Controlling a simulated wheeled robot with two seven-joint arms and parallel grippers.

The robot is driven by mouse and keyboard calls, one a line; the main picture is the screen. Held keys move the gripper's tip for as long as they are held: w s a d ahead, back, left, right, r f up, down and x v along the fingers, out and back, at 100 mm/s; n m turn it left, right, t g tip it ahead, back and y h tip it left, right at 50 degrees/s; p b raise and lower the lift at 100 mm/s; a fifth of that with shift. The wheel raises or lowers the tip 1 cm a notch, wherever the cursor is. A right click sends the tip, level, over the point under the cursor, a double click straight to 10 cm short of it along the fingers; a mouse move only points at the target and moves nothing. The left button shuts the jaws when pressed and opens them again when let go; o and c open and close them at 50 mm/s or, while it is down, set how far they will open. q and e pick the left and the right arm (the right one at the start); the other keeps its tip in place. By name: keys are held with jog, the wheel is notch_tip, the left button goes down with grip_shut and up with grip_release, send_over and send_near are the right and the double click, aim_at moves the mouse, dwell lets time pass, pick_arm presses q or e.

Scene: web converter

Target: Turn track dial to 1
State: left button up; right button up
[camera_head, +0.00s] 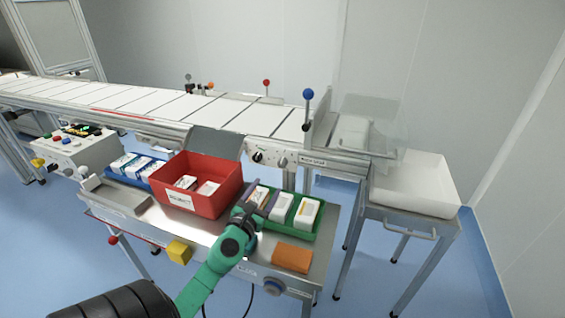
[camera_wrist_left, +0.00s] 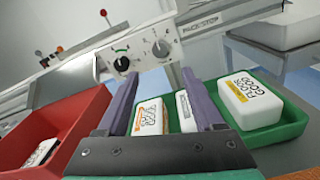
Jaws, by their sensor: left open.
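A control panel on the conveyor's front edge carries two dials. The left dial (camera_head: 258,156) is a dark knob with a green mark above it in the wrist view (camera_wrist_left: 121,64). The right dial (camera_head: 283,162) is greyer, and it also shows in the wrist view (camera_wrist_left: 160,48). I cannot read which one is labelled track, nor the numbers. My left gripper (camera_head: 261,194) is open and empty over the green bin, below and in front of the panel. Its two purple fingers frame the bin in the wrist view (camera_wrist_left: 160,88), apart from both dials. My right gripper is not in view.
The green bin (camera_head: 286,226) with white boxes lies below my gripper. A red bin (camera_head: 206,200) with a raised grey flap behind it stands to its left. A blue-knobbed lever (camera_head: 308,94) rises right of the dials. A white tub (camera_head: 425,190) stands at right.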

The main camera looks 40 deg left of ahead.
pick_arm(q)
send_near(281, 165)
jog(key=w, duration=0.2)
jog(key=x, duration=0.3)
jog(key=b+x, duration=0.1)
jog(key=x, duration=0.3)
jog(key=shift+w+a, duration=0.15)
jog(key=shift+a, duration=0.2)
jog(key=shift+c, duration=0.9)
grip_shut()
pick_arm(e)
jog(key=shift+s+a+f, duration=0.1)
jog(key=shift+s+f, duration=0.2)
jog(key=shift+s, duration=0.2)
